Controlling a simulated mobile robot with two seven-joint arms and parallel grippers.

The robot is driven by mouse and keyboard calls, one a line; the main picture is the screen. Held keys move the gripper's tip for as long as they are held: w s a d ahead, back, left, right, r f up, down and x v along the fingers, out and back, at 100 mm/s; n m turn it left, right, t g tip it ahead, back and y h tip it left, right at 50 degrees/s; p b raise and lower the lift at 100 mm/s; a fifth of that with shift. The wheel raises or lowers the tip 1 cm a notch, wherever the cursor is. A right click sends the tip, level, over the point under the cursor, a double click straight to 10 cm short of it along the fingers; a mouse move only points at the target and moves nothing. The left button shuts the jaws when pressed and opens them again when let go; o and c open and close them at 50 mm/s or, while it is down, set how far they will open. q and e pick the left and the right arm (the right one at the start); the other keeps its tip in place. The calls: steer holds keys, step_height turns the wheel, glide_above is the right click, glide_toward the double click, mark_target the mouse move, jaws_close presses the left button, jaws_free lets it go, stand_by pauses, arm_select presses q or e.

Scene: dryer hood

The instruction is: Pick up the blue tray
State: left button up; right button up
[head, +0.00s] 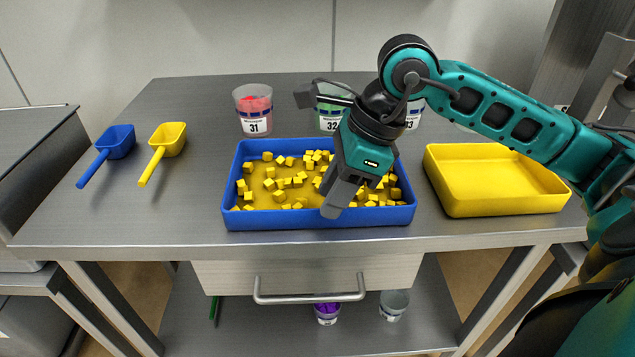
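The blue tray (318,222) sits flat on the grey table near its front edge. It holds many loose yellow cubes (270,184) spread over its floor. My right gripper (338,208) reaches in from the right and points down over the right half of the tray, with its tip by the front wall. The gripper hides part of the tray and some cubes. I cannot tell whether it touches the tray or how far apart its fingers are. My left gripper is out of view.
An empty yellow tray (495,205) stands to the right. Blue (117,141) and yellow (171,138) scoops lie at the left. Labelled cups, including the one marked 31 (254,112), stand behind the blue tray. A drawer (305,274) is below. The table's front left is clear.

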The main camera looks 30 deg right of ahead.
steer(key=x, duration=0.4)
steer(key=shift+w+a+f, duration=0.1)
steer(key=shift+a+f, duration=0.05)
steer(key=shift+f, duration=0.05)
steer(key=shift+c, duration=0.2)
jaws_close()
steer(key=shift+r, duration=0.1)
